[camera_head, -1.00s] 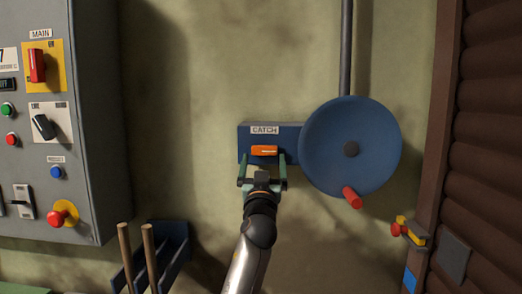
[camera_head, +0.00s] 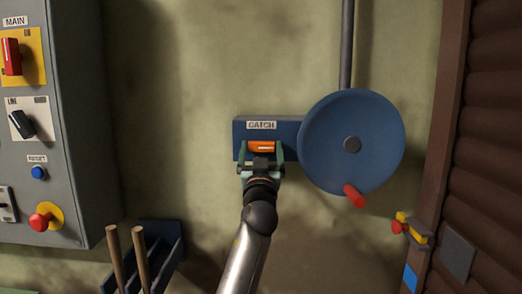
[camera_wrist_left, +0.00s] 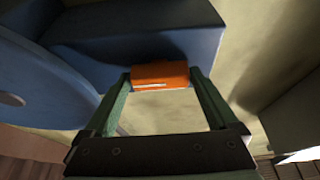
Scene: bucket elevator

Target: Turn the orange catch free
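The orange catch (camera_head: 261,147) is a short horizontal bar on the front of the blue block marked CATCH (camera_head: 284,128), which is on the wall. My left gripper (camera_head: 261,152) is at the catch, with one green finger at each end of it. In the left wrist view the orange catch (camera_wrist_left: 160,75) fills the space between the two fingertips, which look to touch its ends. The catch lies level. My right gripper is in neither view.
A blue disc wheel (camera_head: 330,125) with a red handle (camera_head: 354,195) is just right of the catch. A red-and-yellow device (camera_head: 412,229) is at lower right.

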